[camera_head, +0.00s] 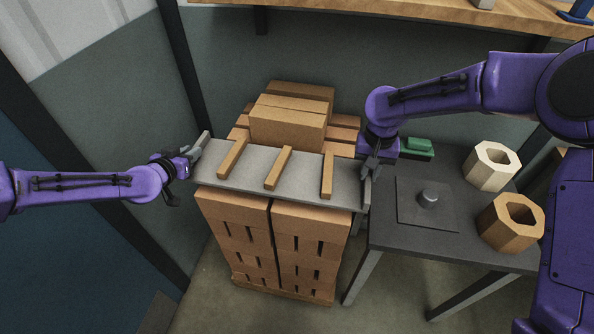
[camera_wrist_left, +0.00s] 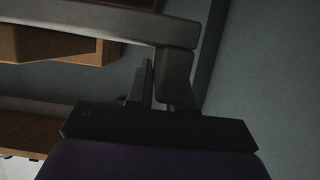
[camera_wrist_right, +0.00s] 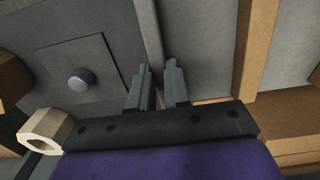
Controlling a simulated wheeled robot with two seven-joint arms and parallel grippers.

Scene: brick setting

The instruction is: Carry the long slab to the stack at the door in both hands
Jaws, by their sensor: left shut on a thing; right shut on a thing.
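The long slab (camera_head: 250,162) is a flat grey board with a raised lip at each end and three wooden strips across its top. It lies roughly level over the front of a brick stack (camera_head: 275,240); whether it touches the bricks I cannot tell. My left gripper (camera_head: 193,154) is shut on the slab's left end. My right gripper (camera_head: 371,172) is shut on its right end. In the left wrist view the slab (camera_wrist_left: 110,18) crosses the top, at the fingers (camera_wrist_left: 160,85). In the right wrist view the slab (camera_wrist_right: 200,40) runs up from the fingers (camera_wrist_right: 160,80).
A dark table (camera_head: 390,225) stands close to the right, bearing a square plate with a knob (camera_head: 428,198), two hollow blocks (camera_head: 492,167) (camera_head: 511,221) and a green item (camera_head: 417,147). More bricks (camera_head: 288,120) rise behind the slab. A wooden shelf (camera_head: 400,12) runs along the back.

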